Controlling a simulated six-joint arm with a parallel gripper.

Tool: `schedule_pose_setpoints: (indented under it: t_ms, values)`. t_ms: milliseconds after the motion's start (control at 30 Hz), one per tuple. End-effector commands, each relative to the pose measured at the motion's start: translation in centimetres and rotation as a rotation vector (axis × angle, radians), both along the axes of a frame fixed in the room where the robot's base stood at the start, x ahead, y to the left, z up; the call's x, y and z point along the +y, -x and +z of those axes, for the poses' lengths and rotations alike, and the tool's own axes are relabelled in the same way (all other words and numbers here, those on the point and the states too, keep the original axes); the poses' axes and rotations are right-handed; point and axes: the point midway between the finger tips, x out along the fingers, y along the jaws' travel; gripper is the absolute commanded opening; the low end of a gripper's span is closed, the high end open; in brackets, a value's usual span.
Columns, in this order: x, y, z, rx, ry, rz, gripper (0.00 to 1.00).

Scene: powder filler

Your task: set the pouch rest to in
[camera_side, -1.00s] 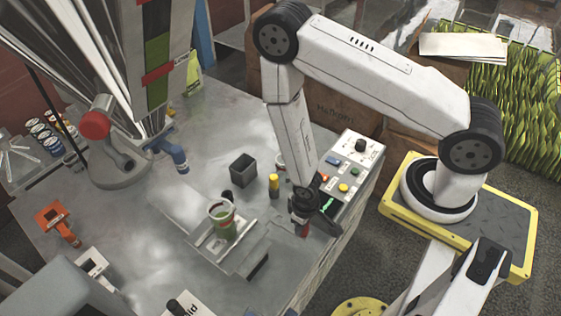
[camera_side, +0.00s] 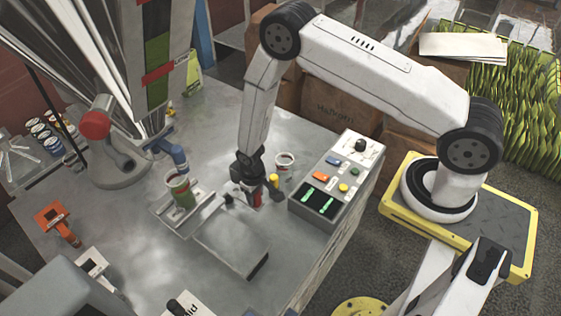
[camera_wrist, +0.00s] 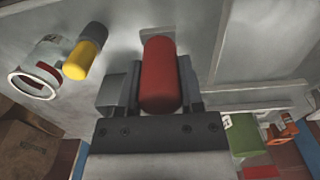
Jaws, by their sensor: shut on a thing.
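My gripper (camera_side: 252,192) is low over the steel table and shut on the red handle (camera_side: 262,197) of the pouch rest. In the wrist view the red handle (camera_wrist: 158,75) stands between the two fingers. The pouch rest (camera_side: 198,222) is a metal carriage at the left end of its slide, under the blue spout (camera_side: 180,158). A container with a green and red band (camera_side: 184,198) stands upright on the rest, just below the spout. The link between handle and rest is partly hidden by my gripper.
A grey slide block (camera_side: 232,245) lies bare in front. A yellow bottle with a dark cap (camera_side: 273,181) and a clear jar (camera_side: 284,160) stand close right of my gripper. The button panel (camera_side: 330,185) is further right.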

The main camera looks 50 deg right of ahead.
Motion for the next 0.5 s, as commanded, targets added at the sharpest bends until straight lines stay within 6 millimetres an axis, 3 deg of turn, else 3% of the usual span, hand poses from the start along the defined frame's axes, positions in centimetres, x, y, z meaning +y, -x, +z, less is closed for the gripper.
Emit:
schedule_pose_setpoints:
  t_ms: [200, 500]
  values:
    - [0.0, -3.5, 0.0, -0.007, -0.001, -0.001, 0.00]
    - [0.0, -5.5, 0.1, -0.007, -0.001, 0.000, 0.00]
